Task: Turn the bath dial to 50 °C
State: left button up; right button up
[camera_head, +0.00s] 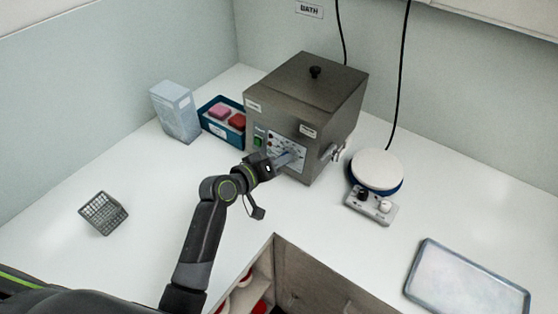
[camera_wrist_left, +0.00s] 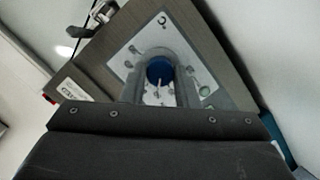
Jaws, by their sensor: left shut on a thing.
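The bath (camera_head: 315,100) is a brushed metal box with a lid and a black knob on top, standing at the back of the counter. Its white dial panel (camera_head: 289,149) faces my left arm. In the left wrist view the blue bath dial (camera_wrist_left: 160,71) with a white pointer mark sits between the fingers of my left gripper (camera_wrist_left: 160,78). The left gripper (camera_head: 291,158) is shut on the dial at the front of the bath. In the head view the gripper hides the dial. The panel's scale marks are too small to read. My right gripper is not in view.
A blue tray (camera_head: 216,129) with pink and red blocks and a pale box (camera_head: 176,112) stand left of the bath. A hotplate with a round white top (camera_head: 377,170) stands right. A wire basket (camera_head: 103,213) and a metal tray (camera_head: 466,284) lie farther out.

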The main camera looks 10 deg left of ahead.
pick_arm(q)
jog(key=shift+s+f, duration=0.1)
jog(key=shift+f, duration=0.1)
jog(key=o, duration=1)
jog(key=shift+r, duration=0.15)
jog(key=b+v, duration=0.2)
jog(key=v, duration=1.5)
jog(key=shift+s+r, duration=0.1)
